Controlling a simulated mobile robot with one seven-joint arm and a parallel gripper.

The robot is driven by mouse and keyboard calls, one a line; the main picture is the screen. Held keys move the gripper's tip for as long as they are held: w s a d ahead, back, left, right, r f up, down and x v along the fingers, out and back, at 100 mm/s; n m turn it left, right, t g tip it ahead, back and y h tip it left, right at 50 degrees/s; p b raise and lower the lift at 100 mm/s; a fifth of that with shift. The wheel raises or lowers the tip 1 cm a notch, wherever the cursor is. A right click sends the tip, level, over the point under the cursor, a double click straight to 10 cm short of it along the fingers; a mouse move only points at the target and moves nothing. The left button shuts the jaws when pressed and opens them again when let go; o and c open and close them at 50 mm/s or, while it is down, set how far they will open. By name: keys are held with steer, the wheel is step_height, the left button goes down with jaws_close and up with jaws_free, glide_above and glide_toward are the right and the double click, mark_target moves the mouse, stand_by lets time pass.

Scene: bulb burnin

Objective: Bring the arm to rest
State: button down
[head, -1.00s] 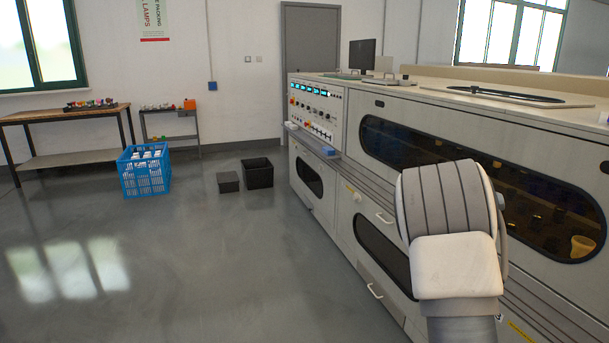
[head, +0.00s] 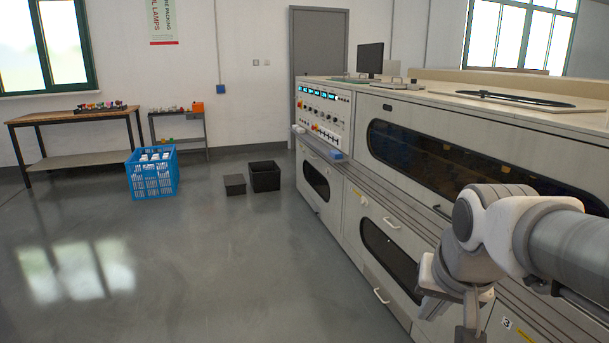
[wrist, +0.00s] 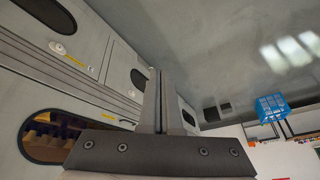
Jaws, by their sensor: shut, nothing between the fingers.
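My arm reaches in from the right of the head view, bent at the wrist in front of the long grey machine (head: 375,215). In the wrist view my gripper (wrist: 158,78) has its two fingers together with nothing between them. In the head view the gripper end hangs low near the bottom edge and is partly cut off. It appears clear of the machine front, though the exact gap cannot be told.
A blue crate (head: 152,182) with white cartons stands on the floor at left, near a wooden-topped table (head: 75,115) and a small shelf (head: 180,114).

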steer(key=s+a+n, duration=0.4)
steer(key=s, duration=0.5)
step_height(320, 180, up, 22)
steer(key=p, duration=2.3)
steer(key=shift+a+y, duration=0.15)
steer(key=shift+y, duration=0.15)
